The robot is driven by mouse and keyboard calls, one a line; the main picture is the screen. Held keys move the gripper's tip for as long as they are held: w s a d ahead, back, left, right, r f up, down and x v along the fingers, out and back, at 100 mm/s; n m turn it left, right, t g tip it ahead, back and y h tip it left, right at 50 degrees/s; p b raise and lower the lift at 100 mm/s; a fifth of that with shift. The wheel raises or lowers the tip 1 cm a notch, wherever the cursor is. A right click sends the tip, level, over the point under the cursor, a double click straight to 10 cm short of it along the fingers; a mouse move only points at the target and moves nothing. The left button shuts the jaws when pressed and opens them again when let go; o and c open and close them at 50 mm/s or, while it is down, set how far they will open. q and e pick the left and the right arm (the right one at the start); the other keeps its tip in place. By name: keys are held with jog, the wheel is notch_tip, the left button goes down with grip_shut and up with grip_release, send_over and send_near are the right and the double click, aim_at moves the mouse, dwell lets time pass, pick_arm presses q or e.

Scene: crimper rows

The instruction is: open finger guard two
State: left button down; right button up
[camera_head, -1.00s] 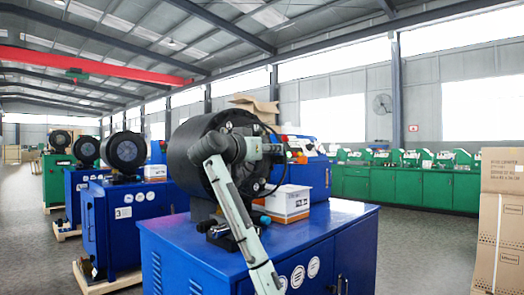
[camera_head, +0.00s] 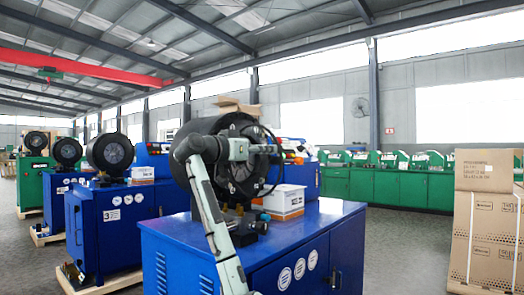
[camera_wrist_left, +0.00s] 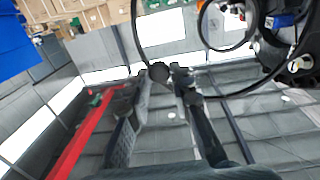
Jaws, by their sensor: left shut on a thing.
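A blue crimper cabinet (camera_head: 195,255) stands in front of me with a round black crimping head (camera_head: 235,185) on top. A thin black hoop, the finger guard (camera_head: 281,176), curves out at the right of the head's face. My left gripper (camera_head: 280,149) reaches across the face to the hoop's outer edge. In the left wrist view the guard (camera_wrist_left: 138,35) shows as a large dark hoop, and the fingertips (camera_wrist_left: 172,75) are closed at its rim. The exact contact is small and dark. My right gripper is not in view.
A white box (camera_head: 284,201) sits on the cabinet top beside the head. More blue crimpers (camera_head: 105,225) stand in a row at the left. Stacked cartons (camera_head: 486,220) stand at the right, with open floor between. Green machines (camera_head: 375,185) line the back wall.

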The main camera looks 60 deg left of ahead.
pick_arm(q)
jog(key=c, duration=1.4)
grip_release()
jog(key=shift+o, duration=0.2)
jog(key=v, duration=1.2)
jog(key=shift+f, duration=0.1)
